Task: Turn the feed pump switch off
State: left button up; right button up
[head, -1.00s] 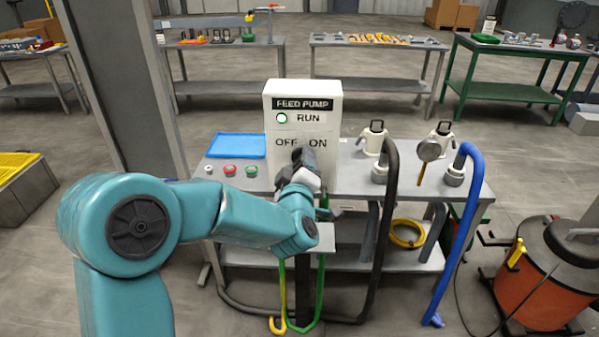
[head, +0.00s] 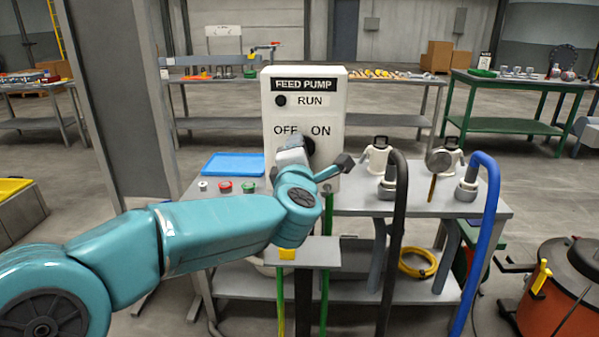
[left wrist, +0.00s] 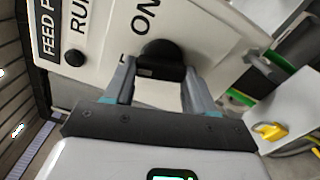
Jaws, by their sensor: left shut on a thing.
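The black switch knob (left wrist: 160,56) sits below the lettering, mostly hidden behind my gripper in the head view. My left gripper (head: 300,150) is at the box face. In the left wrist view its two fingers (left wrist: 157,80) are shut on the knob from both sides. Which label the knob points to cannot be told. My right gripper is not in view.
Red and green buttons (head: 225,187) and a blue tray (head: 233,164) are left of the box. A black hose (head: 399,200), a blue hose (head: 487,220) and pale canisters stand to its right. An orange drum (head: 553,290) is at the lower right.

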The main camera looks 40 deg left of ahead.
pick_arm(q)
jog(key=shift+f+n+b, duration=0.2)
jog(key=shift+n+b, duration=2.3)
jog(key=shift+n, duration=0.4)
jog(key=shift+r, duration=0.1)
jog(key=o, duration=1)
jog(key=shift+o, duration=0.2)
jog(key=shift+d, duration=0.1)
jog(key=v, duration=1.6)
jog(key=shift+p, duration=0.3)
